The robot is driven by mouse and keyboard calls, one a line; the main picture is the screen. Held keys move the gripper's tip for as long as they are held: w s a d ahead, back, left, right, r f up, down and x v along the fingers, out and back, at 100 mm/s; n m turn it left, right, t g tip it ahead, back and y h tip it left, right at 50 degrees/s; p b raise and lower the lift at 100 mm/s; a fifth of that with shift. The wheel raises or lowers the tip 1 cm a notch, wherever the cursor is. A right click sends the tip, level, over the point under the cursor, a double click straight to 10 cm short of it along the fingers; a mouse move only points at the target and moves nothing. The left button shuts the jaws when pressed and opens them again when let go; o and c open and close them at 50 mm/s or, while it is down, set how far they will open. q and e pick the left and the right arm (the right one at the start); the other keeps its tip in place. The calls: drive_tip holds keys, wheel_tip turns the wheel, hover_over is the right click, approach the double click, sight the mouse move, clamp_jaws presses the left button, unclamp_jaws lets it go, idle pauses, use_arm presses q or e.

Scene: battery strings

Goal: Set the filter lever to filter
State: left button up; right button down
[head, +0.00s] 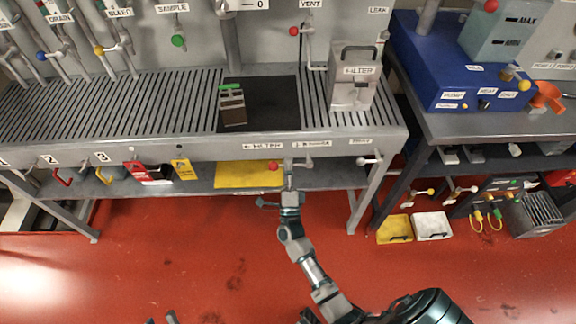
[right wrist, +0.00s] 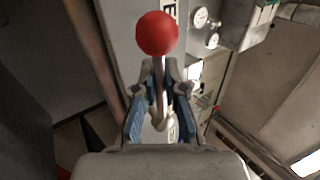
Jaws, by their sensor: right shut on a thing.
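The filter lever (head: 272,167) has a red ball and sits at the front edge of the grey bench, under a label strip with an arrow and the word FILTER (head: 264,146). In the head view its ball lies just left of my right gripper (head: 289,174). In the right wrist view the red ball (right wrist: 157,33) stands beyond the fingertips, and its bent metal rod lies between the blue-padded fingers (right wrist: 159,105). My right gripper is shut on the lever. My left gripper (head: 162,318) shows only its fingertips at the bottom edge, apart and empty.
A silver filter box (head: 353,78) and a small brown block with a green top (head: 232,104) stand on the slatted bench (head: 110,105). Yellow and white trays (head: 394,229) lie on the red floor, clear at front left.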

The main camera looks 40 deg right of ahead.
drive_tip(key=shift+f, duration=0.2)
drive_tip(key=c, duration=1.2)
unclamp_jaws()
drive_tip(key=shift+d+r, duration=0.1)
drive_tip(key=v, duration=1.2)
